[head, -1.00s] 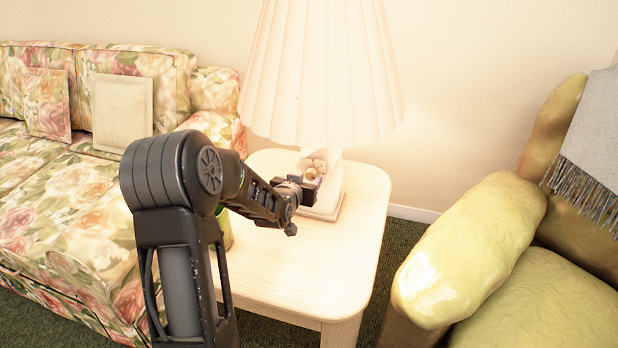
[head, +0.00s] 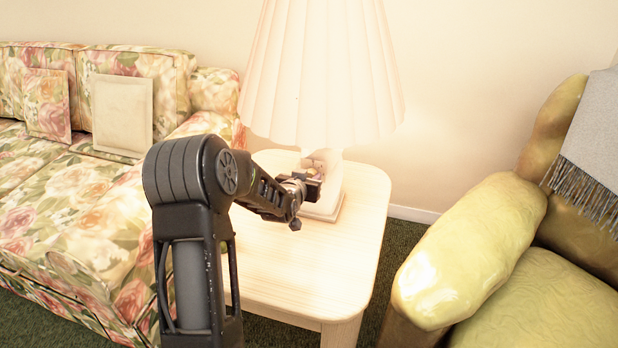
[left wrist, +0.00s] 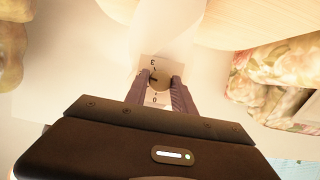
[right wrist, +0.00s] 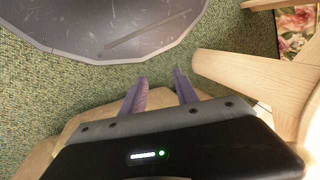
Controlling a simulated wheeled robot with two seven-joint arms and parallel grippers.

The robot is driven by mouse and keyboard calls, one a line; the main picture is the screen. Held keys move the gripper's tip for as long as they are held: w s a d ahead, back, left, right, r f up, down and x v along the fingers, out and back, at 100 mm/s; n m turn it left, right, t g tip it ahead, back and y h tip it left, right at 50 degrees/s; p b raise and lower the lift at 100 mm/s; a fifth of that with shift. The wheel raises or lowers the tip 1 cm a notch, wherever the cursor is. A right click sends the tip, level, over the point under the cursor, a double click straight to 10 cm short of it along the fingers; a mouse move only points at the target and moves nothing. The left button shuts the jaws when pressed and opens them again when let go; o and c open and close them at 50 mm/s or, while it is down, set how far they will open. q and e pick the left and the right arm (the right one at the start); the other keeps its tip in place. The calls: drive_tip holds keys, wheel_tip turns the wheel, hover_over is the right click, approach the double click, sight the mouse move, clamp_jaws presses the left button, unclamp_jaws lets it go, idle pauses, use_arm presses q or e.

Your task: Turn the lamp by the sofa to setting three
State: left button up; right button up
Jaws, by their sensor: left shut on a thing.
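The lamp (head: 320,75) has a pleated cream shade and a pale base (head: 326,200) on a light wooden side table (head: 310,270), right of the floral sofa (head: 80,210). My left gripper (head: 312,186) reaches the lamp base from the left. In the left wrist view, my left gripper (left wrist: 160,82) is shut on a round knob (left wrist: 160,77) on a pale dial plate (left wrist: 158,63). A 3 shows upside down at the plate's top and a 0 below the knob. A dark mark lies on the knob's left side. My right gripper (right wrist: 160,77) is open and empty, away from the lamp.
A yellow-green armchair (head: 480,250) with a grey fringed throw (head: 595,140) stands right of the table. Cushions lie on the sofa. The table's front and right top are clear. In the right wrist view, green carpet (right wrist: 220,35) and wooden furniture parts (right wrist: 235,85) show.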

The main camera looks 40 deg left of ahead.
use_arm(q)
clamp_jaws()
drive_tip(key=shift+d, duration=0.1)
drive_tip(key=shift+d+m+y, duration=0.1)
drive_tip(key=shift+m+y, duration=0.5)
drive_tip(key=shift+m, duration=0.2)
drive_tip(key=m+y+p, duration=0.1)
drive_tip(key=m+y, duration=0.1)
drive_tip(key=shift+w+d+m+g, duration=0.1)
drive_tip(key=shift+m+g, duration=0.3)
drive_tip(key=shift+f+m+y+p, duration=0.1)
drive_tip(key=shift+m+y+p, duration=0.6)
drive_tip(key=shift+m, duration=0.5)
drive_tip(key=o, duration=0.8)
unclamp_jaws()
